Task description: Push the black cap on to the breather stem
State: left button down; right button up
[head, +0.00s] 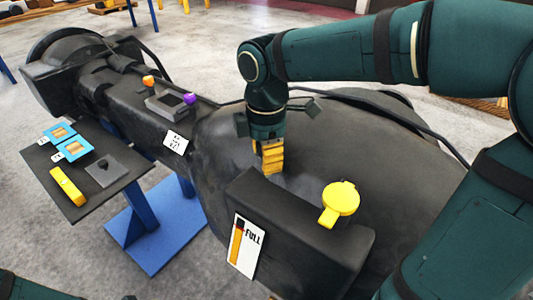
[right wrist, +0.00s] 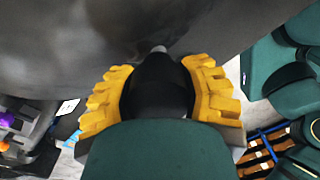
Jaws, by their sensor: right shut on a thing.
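My right gripper (head: 270,158) is low over the large dark casting (head: 310,150), its yellow fingers pointing down. In the right wrist view, the yellow fingers (right wrist: 160,95) are shut on the black cap (right wrist: 158,82), one on each side of it. A small grey tip, which looks like the breather stem (right wrist: 158,48), shows just beyond the cap's far end. The cap and the tip look in line, but I cannot tell whether they touch. In the head view the fingers hide the cap and the stem. My left gripper is out of view.
A black box with a yellow lid (head: 341,198) and a FULL gauge card (head: 246,247) stands in front of my right gripper. Orange (head: 148,81) and purple (head: 189,98) knobs are at left. A side table (head: 125,173) holds blue frames (head: 75,149) and a yellow block (head: 68,186).

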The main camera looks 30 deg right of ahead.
jog(key=shift+f+b, duration=1)
jog(key=shift+f, duration=0.55)
jog(key=o, duration=1.1)
jog(key=shift+o, duration=0.2)
notch_tip(320, 180, up, 12)
jog(key=shift+w, duration=0.1)
